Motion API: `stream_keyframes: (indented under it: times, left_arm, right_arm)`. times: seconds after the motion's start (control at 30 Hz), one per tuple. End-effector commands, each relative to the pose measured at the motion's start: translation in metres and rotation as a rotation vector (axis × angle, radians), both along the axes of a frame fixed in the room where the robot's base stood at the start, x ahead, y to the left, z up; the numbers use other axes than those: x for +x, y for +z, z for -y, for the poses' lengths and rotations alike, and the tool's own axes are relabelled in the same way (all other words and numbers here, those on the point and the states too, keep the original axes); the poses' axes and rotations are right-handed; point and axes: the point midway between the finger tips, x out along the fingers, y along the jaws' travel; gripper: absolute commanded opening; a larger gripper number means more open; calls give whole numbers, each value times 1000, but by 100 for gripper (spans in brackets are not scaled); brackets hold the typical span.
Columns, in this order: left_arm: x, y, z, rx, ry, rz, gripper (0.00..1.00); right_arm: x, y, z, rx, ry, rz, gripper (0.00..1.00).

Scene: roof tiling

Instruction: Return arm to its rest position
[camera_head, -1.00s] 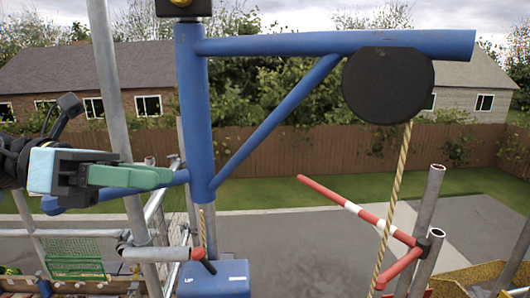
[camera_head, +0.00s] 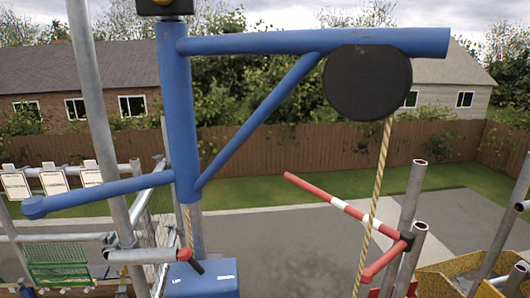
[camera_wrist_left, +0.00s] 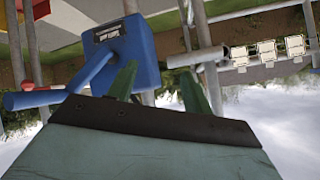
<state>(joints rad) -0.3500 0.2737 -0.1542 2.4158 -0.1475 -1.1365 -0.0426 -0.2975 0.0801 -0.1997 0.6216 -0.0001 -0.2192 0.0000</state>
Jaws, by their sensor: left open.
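My left gripper (camera_wrist_left: 158,70) shows only in the left wrist view. Its two green fingers are apart, with nothing visible between them. The left arm is out of the head view, and my right gripper shows in neither view. The blue hoist has an upper boom (camera_head: 400,41), a post (camera_head: 178,115) and a handle bar (camera_head: 105,192) reaching left with a free end. In the wrist view, tilted, a blue box (camera_wrist_left: 122,42) with a label lies beyond the fingers. I cannot tell if the fingers touch anything.
A grey scaffold pole (camera_head: 90,100) stands left of the post. A black pulley (camera_head: 367,82) hangs under the boom, with a rope (camera_head: 374,190) below. A red and white bar (camera_head: 335,205) and grey tubes (camera_head: 408,215) stand at right. White tags (camera_head: 53,178) hang at left.

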Motion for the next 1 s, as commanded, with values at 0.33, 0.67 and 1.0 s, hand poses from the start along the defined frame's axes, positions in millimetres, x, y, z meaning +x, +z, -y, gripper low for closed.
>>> stream_keyframes:
  times: [0.33, 0.67, 1.0]
  left_arm:
    - [-140, -84, 25, -206, 147, -592, 50]
    - [-135, -199, 29, -206, 154, -668, 50]
    - [-158, -378, 27, -193, 151, -730, 50]
  right_arm:
    - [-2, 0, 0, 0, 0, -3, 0]
    - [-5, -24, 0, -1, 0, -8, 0]
    - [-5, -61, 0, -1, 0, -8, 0]
